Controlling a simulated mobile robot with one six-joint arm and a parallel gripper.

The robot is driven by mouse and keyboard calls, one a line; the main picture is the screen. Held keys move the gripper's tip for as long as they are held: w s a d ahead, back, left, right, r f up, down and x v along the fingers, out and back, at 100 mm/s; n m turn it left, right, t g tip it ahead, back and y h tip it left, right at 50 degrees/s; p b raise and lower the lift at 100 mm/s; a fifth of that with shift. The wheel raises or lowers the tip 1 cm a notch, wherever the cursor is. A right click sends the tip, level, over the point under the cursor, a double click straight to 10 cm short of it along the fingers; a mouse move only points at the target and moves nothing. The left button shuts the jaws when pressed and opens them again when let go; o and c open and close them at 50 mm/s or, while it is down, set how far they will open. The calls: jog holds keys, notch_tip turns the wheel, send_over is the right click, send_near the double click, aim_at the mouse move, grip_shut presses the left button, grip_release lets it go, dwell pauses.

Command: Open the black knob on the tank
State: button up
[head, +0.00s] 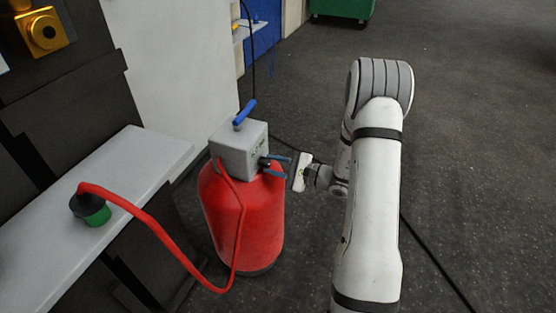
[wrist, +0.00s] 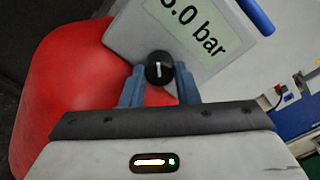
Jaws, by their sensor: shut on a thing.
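The red tank (head: 243,222) stands on the floor with a grey box (head: 238,150) on top. The black knob (wrist: 159,70) sticks out of the box's side and bears a white mark. In the head view the knob (head: 264,162) is small, on the box's right side. My gripper (head: 270,166) reaches it from the right. In the wrist view, my gripper's blue fingers (wrist: 160,76) are shut on the knob, one on each side. A label on the box (wrist: 195,35) reads "5.0 bar", its first character partly cut off.
A blue handle (head: 245,112) and a black cable rise from the box's top. A red hose (head: 160,238) runs from the box to a black and green piece (head: 92,208) on the grey bench (head: 150,152) at left. Floor to the right is mostly open, with a black cable across it.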

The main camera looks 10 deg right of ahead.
jog(key=m+p, duration=0.1)
jog(key=m, duration=0.1)
jog(key=m+p, duration=0.2)
jog(key=shift+s+a+r, duration=0.1)
jog(key=shift+s+a, duration=0.05)
jog(key=shift+a, duration=0.05)
jog(key=m+p, duration=0.3)
jog(key=m, duration=0.1)
jog(key=shift+m+g+p, duration=0.3)
jog(key=shift+m, duration=0.1)
jog(key=m+p, duration=0.3)
jog(key=m, duration=0.1)
jog(key=shift+y, duration=0.4)
jog(key=shift+f+m+p, duration=0.25)
jog(key=shift+m+p, duration=0.5)
jog(key=shift+m, duration=0.95)
jog(key=o, duration=1)
jog(key=shift+d, duration=0.1)
